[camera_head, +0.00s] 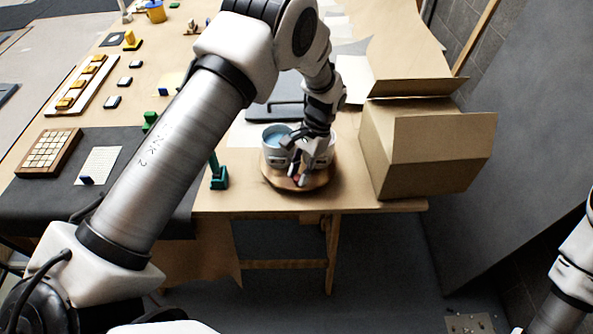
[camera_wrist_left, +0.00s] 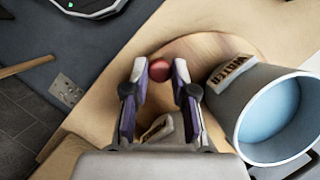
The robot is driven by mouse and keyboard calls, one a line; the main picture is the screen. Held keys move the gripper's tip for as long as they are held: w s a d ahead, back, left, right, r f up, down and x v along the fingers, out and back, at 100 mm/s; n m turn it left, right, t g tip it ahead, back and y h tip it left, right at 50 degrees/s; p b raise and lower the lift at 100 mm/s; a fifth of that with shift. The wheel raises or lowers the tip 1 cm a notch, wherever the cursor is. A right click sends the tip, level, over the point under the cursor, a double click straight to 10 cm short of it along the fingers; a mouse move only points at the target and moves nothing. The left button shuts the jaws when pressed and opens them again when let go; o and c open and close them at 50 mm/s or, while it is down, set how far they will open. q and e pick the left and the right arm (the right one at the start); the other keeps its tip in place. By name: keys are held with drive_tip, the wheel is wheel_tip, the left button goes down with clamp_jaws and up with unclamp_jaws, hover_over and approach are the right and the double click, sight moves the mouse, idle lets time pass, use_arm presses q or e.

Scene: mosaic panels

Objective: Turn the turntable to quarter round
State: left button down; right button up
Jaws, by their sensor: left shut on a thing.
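The turntable (camera_head: 270,177) is a round wooden disc near the table's front edge, left of a cardboard box. It also shows in the wrist view (camera_wrist_left: 215,48). A grey cup of blue water (camera_head: 277,138), labelled WATER, stands on it and shows at the right in the wrist view (camera_wrist_left: 245,110). Another pale cup stands partly hidden behind my gripper. My left gripper (camera_head: 299,179) points down at the disc's near edge. In the wrist view its fingers (camera_wrist_left: 160,74) are on either side of a red knob (camera_wrist_left: 163,70), shut on it. My right gripper is out of view.
An open cardboard box (camera_head: 425,150) stands close to the right of the turntable. A green stand (camera_head: 218,178) is to its left. A dark flat case (camera_head: 270,112) lies behind. The table's front edge is just before the disc.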

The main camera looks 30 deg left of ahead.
use_arm(q)
drive_tip(key=shift+s+d+f+n, duration=0.15)
drive_tip(key=shift+d+f+n, duration=0.05)
drive_tip(key=shift+f+n, duration=0.15)
idle(0.3)
drive_tip(key=c, duration=0.9)
unclamp_jaws()
drive_tip(key=shift+c, duration=0.2)
drive_tip(key=shift+w, duration=0.2)
drive_tip(key=shift+r, duration=0.15)
drive_tip(key=v, duration=1.1)
drive_tip(key=shift+w+r, duration=0.25)
drive_tip(key=shift+r, duration=0.1)
drive_tip(key=shift+a, duration=0.15)
